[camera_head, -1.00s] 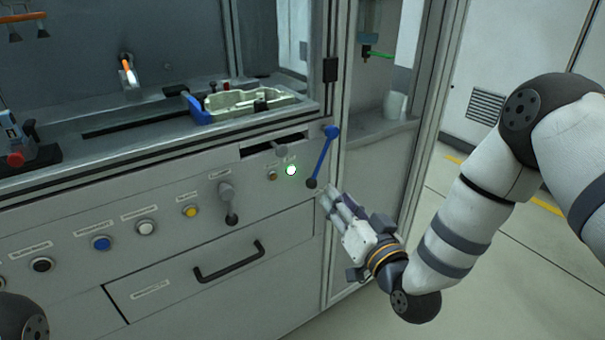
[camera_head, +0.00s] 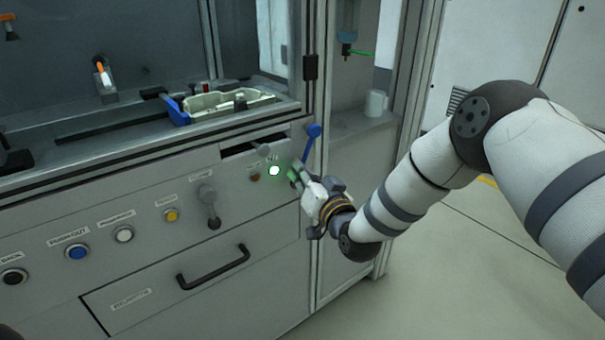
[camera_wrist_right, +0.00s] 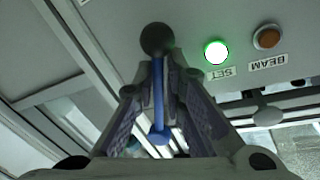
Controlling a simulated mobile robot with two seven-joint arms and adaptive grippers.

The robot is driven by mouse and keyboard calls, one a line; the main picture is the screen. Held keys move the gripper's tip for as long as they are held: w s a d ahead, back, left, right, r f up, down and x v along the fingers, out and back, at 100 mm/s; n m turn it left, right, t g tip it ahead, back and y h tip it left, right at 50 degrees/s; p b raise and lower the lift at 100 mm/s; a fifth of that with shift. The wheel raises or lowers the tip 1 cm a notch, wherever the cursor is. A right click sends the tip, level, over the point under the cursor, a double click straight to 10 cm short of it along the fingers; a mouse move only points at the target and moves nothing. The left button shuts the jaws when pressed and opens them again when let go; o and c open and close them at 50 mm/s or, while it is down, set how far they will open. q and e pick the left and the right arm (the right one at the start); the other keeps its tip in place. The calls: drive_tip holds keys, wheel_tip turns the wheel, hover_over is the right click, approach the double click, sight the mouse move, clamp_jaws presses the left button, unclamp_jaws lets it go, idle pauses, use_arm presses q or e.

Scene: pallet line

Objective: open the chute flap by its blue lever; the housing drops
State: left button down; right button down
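The blue lever (camera_head: 309,145) is on the front panel's right edge, below the frame post. Its lower end is hidden by my right gripper (camera_head: 296,174). In the right wrist view the lever (camera_wrist_right: 158,100) runs between the two fingers of my right gripper (camera_wrist_right: 159,72), its black ball knob (camera_wrist_right: 157,38) just past the fingertips. Narrow gaps seem to show on both sides of the lever, so the fingers look open around it. A pale housing (camera_head: 228,102) lies in a blue-ended holder on the deck above the panel. My left gripper is out of view.
A lit green button (camera_head: 274,171) and an orange BEAM button (camera_wrist_right: 267,37) are close beside the gripper. A dark slot (camera_head: 238,149), a grey knob lever (camera_head: 208,195) and a drawer handle (camera_head: 214,268) are to the left. Open floor lies right of the cabinet.

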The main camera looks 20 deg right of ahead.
drive_tip(key=shift+d+f, duration=0.1)
drive_tip(key=shift+f, duration=0.05)
drive_tip(key=shift+w+d+f+n+t+y+b, duration=0.25)
drive_tip(key=shift+d+n, duration=0.55)
drive_tip(key=shift+n, duration=0.4)
drive_tip(key=shift+w+d+f+n+t+b, duration=0.2)
drive_tip(key=shift+w+d+n, duration=0.1)
drive_tip(key=shift+d+n, duration=0.75)
drive_tip(key=shift+w+d+f+n+t+y+b, duration=0.25)
drive_tip(key=shift+d+n, duration=0.35)
drive_tip(key=shift+n, duration=0.75)
drive_tip(key=shift+w+d+r+n, duration=0.2)
drive_tip(key=shift+d+n, duration=0.3)
drive_tip(key=shift+n, duration=0.25)
drive_tip(key=shift+w+d+r+n, duration=0.1)
drive_tip(key=shift+w+d+n, duration=0.1)
drive_tip(key=shift+d+n, duration=0.45)
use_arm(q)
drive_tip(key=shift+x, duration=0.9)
use_arm(e)
drive_tip(key=shift+n, duration=0.3)
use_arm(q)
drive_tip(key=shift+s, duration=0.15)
use_arm(e)
drive_tip(key=shift+d+r+y, duration=0.1)
drive_tip(key=shift+r+y, duration=0.05)
drive_tip(key=shift+y, duration=0.15)
